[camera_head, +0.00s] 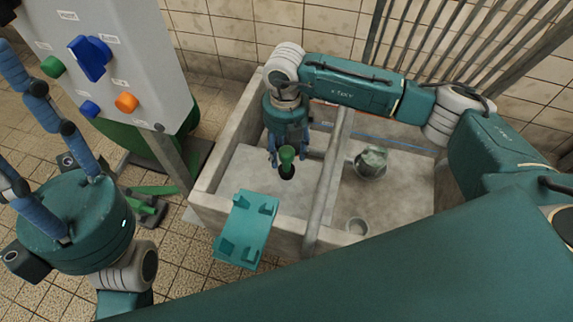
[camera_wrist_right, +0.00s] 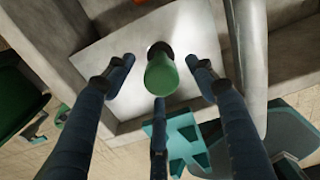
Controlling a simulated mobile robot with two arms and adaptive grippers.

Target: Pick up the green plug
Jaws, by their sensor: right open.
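The green plug (camera_head: 287,154) stands upright at a dark round hole in the pale floor of the left basin. In the right wrist view the plug (camera_wrist_right: 162,76) shows end-on between my fingers. My right gripper (camera_head: 287,158) points down over it, open. Its blue fingers (camera_wrist_right: 160,75) spread around the plug with visible gaps; I see no contact. My left gripper (camera_head: 40,130) is at the left edge, away from the basin.
A concrete basin has a divider (camera_head: 330,185) right of the plug. A teal bracketed tray (camera_head: 247,228) sits at its front edge. A control box (camera_head: 110,60) stands left.

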